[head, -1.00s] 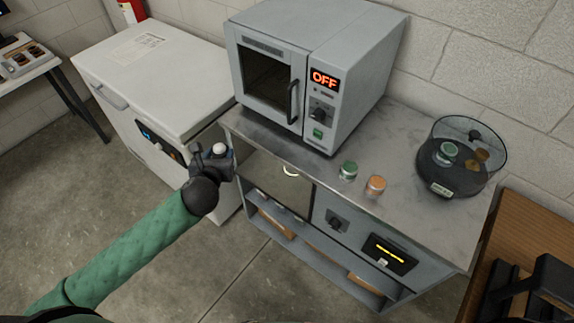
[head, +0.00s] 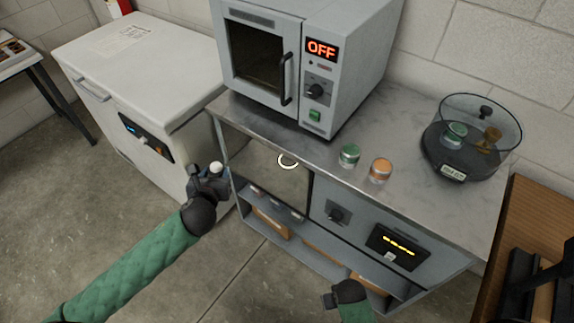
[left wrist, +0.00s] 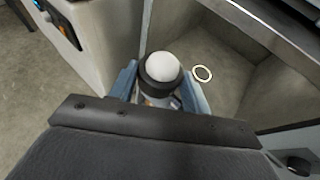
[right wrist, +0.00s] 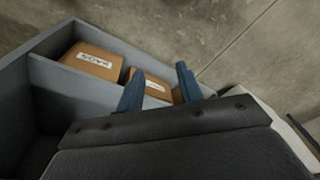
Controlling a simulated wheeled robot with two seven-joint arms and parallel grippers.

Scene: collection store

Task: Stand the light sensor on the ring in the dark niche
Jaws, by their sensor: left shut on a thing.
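The light sensor (left wrist: 163,68) has a white dome on a dark collar. My left gripper (head: 214,174) is shut on it and holds it upright in front of the niche's left side; the dome also shows in the head view (head: 216,167). The white ring (head: 288,160) lies in the open niche (head: 262,172) under the counter. In the left wrist view the ring (left wrist: 202,74) is right of the sensor and apart from it. My right gripper (right wrist: 160,92) is open and empty beside the lower shelf; in the head view its arm shows at the bottom.
A grey oven with an OFF display (head: 318,50) stands on the counter (head: 240,112). A green jar (head: 349,155), an orange jar (head: 380,169) and a clear round container (head: 470,145) are also there. A white chest (head: 140,75) stands left. Boxes (right wrist: 92,60) fill the lower shelf.

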